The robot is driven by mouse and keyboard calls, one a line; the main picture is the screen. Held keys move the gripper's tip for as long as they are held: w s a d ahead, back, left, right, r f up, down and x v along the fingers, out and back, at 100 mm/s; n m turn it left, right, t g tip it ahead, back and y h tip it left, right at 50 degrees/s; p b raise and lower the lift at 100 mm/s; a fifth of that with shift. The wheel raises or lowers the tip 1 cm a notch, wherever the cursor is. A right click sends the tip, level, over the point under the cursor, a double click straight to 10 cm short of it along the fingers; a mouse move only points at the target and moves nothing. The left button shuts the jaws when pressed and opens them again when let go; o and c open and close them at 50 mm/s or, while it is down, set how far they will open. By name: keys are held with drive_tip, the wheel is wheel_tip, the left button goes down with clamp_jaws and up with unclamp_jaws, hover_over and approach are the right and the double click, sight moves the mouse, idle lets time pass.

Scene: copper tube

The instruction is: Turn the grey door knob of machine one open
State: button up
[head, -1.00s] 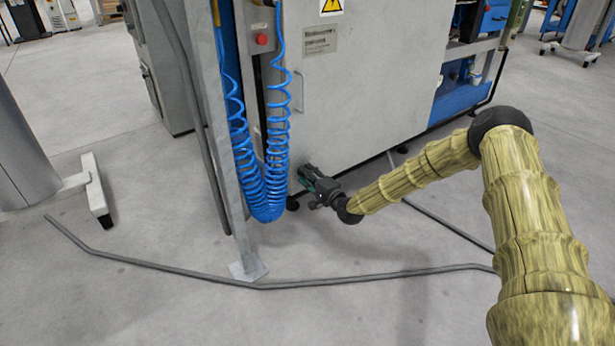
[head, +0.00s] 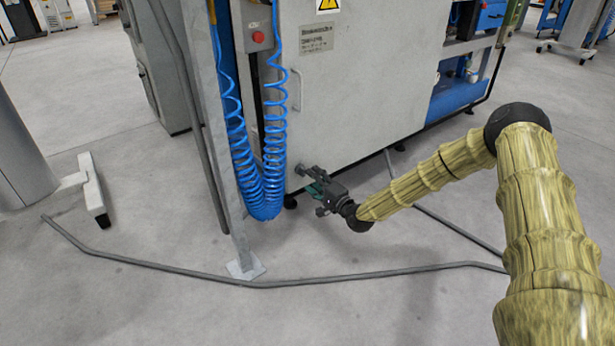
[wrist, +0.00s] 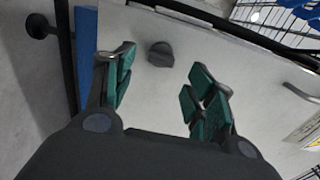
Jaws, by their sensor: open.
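The grey door knob (wrist: 161,54) is a small dark grey knob on the pale machine door. In the wrist view it lies ahead of my fingertips, between the two fingers and a little nearer the left one. My gripper (wrist: 164,85) is open and empty, with green pads facing the door. In the head view my gripper (head: 312,180) is at the lower left of the machine door (head: 350,90), close to its surface. A small grey fitting, likely the knob (head: 301,170), shows just past the fingertips. I see no contact between fingers and knob.
Blue coiled hoses (head: 262,190) hang just left of my gripper, beside a grey post (head: 228,180). A door handle (head: 296,90) is higher on the door. A grey rail (head: 330,280) runs along the floor. The floor right of my gripper is mostly clear.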

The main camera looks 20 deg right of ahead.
drive_tip(key=v, duration=0.7)
idle(0.3)
